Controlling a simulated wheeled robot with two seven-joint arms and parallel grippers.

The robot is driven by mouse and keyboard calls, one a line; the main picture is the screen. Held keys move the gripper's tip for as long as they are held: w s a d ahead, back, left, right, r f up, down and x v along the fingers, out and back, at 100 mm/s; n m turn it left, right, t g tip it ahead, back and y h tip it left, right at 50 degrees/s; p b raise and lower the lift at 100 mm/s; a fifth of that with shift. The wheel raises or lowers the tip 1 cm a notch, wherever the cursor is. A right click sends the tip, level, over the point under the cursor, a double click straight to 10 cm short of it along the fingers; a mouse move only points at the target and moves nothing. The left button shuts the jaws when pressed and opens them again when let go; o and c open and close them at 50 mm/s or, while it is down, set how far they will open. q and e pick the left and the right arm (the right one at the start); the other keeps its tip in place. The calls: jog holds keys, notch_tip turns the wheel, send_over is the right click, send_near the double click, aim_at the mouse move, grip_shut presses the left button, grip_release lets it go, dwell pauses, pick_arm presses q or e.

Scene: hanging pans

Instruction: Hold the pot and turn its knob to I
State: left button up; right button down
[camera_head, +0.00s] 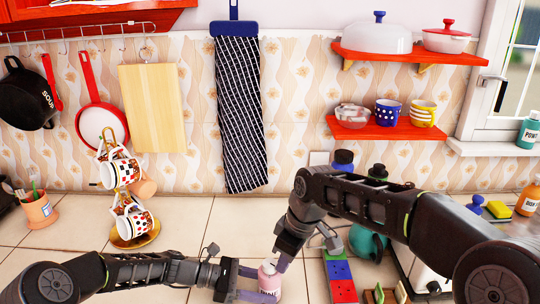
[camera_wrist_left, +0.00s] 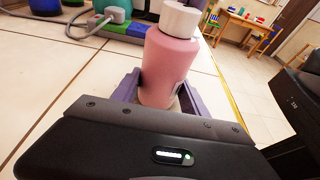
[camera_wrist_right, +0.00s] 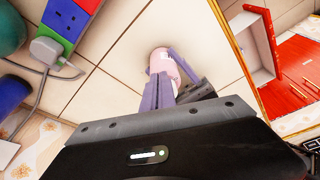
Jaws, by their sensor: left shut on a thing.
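The pot shows as a pink bottle (camera_head: 269,280) with a white cap, upright at the front of the counter. In the left wrist view the pink bottle (camera_wrist_left: 170,62) stands between the purple fingers of my left gripper (camera_wrist_left: 160,95), which is shut on its body. My left gripper (camera_head: 248,284) reaches it from the left in the head view. My right gripper (camera_head: 283,262) points down at the bottle's top. Its fingers look close together in the right wrist view (camera_wrist_right: 157,88), but their grip is unclear. No I mark is legible.
A power strip (camera_head: 340,278) with a plugged-in grey adapter lies right of the bottle, near a teal round object (camera_head: 368,243). A mug stand (camera_head: 133,240) stands at the left. The tiles between it and the bottle are mostly clear, except for my left arm.

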pick_arm(q)
jog(key=shift+s+d, duration=0.1)
jog(key=shift+d, duration=0.05)
pick_arm(e)
jog(key=shift+w, duration=0.4)
dwell(0.4)
jog(key=shift+d, duration=0.4)
jog(key=a+v, duration=0.1)
jog(key=v, duration=0.5)
jog(key=shift+w, duration=0.3)
jog(key=shift+r, duration=0.1)
pick_arm(q)
jog(key=o, duration=1.5)
jog(key=shift+a, duration=0.2)
jog(key=v, duration=1.2)
